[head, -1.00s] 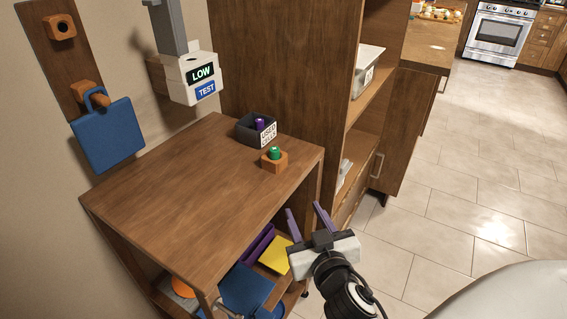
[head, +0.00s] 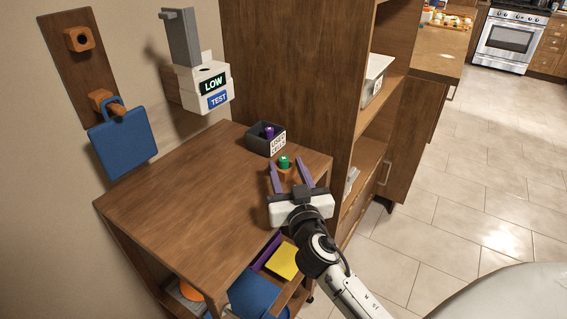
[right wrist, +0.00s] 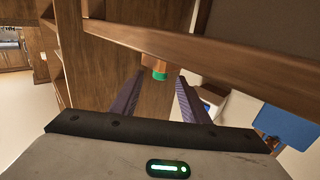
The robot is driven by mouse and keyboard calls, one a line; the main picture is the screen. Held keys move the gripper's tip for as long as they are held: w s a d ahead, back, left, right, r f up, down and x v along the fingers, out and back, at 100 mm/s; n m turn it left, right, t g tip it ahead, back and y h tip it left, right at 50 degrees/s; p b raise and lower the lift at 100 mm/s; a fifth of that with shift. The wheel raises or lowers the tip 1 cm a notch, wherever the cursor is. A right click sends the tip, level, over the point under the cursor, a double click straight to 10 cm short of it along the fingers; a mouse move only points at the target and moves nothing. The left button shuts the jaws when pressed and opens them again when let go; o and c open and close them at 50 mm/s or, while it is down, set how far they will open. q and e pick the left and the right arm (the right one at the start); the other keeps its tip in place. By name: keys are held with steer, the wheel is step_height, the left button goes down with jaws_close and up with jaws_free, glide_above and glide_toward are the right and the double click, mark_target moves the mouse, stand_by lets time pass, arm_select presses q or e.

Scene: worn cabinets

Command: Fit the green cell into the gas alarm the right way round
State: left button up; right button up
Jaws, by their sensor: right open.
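The green cell (head: 284,161) stands upright in a small orange-brown wooden holder (head: 286,172) near the right edge of the tabletop. My right gripper (head: 293,173) is open, its purple fingers pointing toward the cell and appearing on either side of it. In the right wrist view the green cell (right wrist: 160,75) shows ahead between the open fingers, apart from them. The gas alarm (head: 204,88) is a white box on the wall with a round hole in its top, a LOW display and a blue TEST label. My left gripper is not in view.
A dark used cells box (head: 262,142) with a purple cell (head: 269,132) in it stands behind the holder. A tall wooden cabinet (head: 290,70) rises behind the table. A blue piece (head: 122,150) hangs on a wall peg. The left tabletop (head: 190,195) is clear.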

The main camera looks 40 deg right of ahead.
steer(key=shift+w+d, duration=0.3)
steer(key=shift+w, duration=0.35)
jaws_close()
step_height(320, 180, up, 10)
steer(key=p, duration=0.2)
steer(key=shift+p, duration=0.3)
steer(key=c, duration=0.6)
jaws_free()
steer(key=shift+c, duration=0.2)
jaws_close()
